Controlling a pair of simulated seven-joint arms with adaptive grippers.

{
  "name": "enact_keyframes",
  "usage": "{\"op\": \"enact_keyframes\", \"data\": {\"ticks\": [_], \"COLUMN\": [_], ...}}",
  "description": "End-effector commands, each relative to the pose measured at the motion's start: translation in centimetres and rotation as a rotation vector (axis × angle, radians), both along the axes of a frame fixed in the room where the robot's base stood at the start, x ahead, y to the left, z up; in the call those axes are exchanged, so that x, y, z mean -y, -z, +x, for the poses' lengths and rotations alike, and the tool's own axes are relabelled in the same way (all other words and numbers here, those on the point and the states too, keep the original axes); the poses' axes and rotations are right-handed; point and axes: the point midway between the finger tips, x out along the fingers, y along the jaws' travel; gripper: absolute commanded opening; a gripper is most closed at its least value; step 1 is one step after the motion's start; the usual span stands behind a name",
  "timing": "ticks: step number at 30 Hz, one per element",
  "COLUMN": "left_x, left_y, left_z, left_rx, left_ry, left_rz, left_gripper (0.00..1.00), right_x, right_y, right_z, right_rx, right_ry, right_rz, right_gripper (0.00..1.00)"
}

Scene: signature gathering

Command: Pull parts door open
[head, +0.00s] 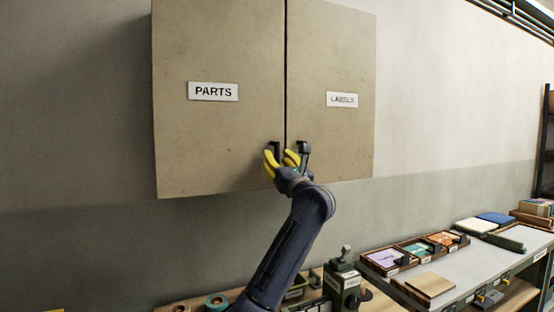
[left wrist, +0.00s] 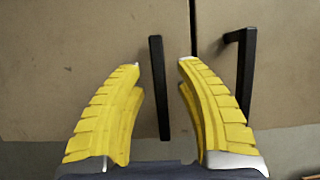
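The parts door (head: 215,135) is the left door of a beige wall cabinet, marked with a white PARTS sign (head: 213,91). It looks closed, with a narrow dark seam beside the labels door (head: 335,60). The black parts handle (head: 274,148) is at the door's lower right corner. My left gripper (head: 280,158) is at this handle with its yellow fingers apart. In the left wrist view, the parts handle (left wrist: 158,100) stands upright between the two open fingers (left wrist: 158,65), with a gap on each side. My right gripper is not in view.
The black labels handle (head: 304,155) is close to the right of my left gripper; it also shows in the left wrist view (left wrist: 246,65). Below right, a grey counter (head: 450,278) carries trays (head: 385,262) and boards. The wall left of the cabinet is clear.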

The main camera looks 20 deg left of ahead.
Motion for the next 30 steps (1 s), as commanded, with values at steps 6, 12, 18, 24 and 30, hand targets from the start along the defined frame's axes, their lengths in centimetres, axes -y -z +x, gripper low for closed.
{"op": "enact_keyframes", "data": {"ticks": [6, 12, 18, 24, 30], "left_x": [-0.17, -0.17, -0.16, -0.16, -0.18], "left_y": [-0.13, -0.1, -0.09, -0.09, -0.1], "left_z": [0.19, 0.19, 0.18, 0.18, 0.18], "left_rx": [0.001, 0.0, -0.001, -0.001, -0.001], "left_ry": [0.0, 0.0, 0.0, 0.0, 0.0], "left_rz": [0.001, 0.0, 0.001, 0.001, 0.001], "left_gripper": [0.34, 0.34, 0.11, 0.0, 0.0], "right_x": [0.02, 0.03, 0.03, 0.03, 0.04], "right_y": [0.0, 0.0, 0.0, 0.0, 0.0], "right_z": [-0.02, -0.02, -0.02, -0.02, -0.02], "right_rx": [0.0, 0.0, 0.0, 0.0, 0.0], "right_ry": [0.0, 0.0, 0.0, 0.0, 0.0], "right_rz": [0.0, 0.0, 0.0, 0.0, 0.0], "right_gripper": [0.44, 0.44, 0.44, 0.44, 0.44]}}
